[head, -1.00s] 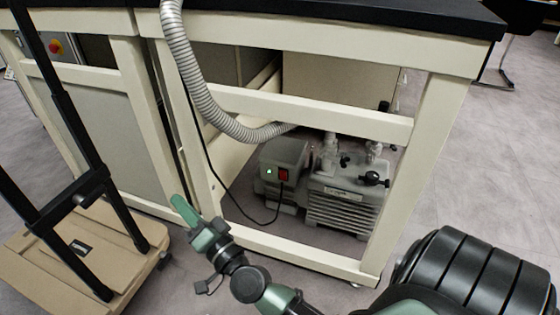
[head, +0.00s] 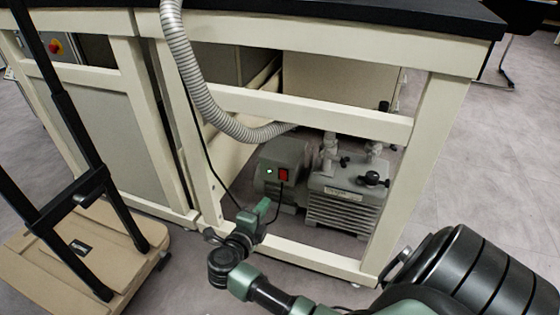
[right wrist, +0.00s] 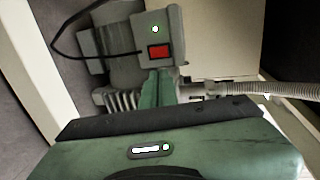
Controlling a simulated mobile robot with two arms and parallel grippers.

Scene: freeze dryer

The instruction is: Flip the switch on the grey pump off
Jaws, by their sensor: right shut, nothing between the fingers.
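The grey pump (head: 340,195) stands on the floor under the bench, inside its cream frame. On its grey box (head: 284,158) are a red switch (head: 283,174) and a small lit indicator (head: 269,171). The red switch also shows in the right wrist view (right wrist: 159,52), just beyond the fingers. My right gripper (head: 264,205) is shut and empty, in front of and below the switch, apart from it in the head view. In the right wrist view its green fingertips (right wrist: 157,76) lie together just below the switch; I cannot tell the exact gap. My left gripper is not in view.
The bench's lower rail (head: 300,258) and upper rail (head: 310,110) frame the opening around the pump. A ribbed hose (head: 200,85) and a black cable (head: 205,150) hang at its left. A tan wheeled cart (head: 120,250) stands at left.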

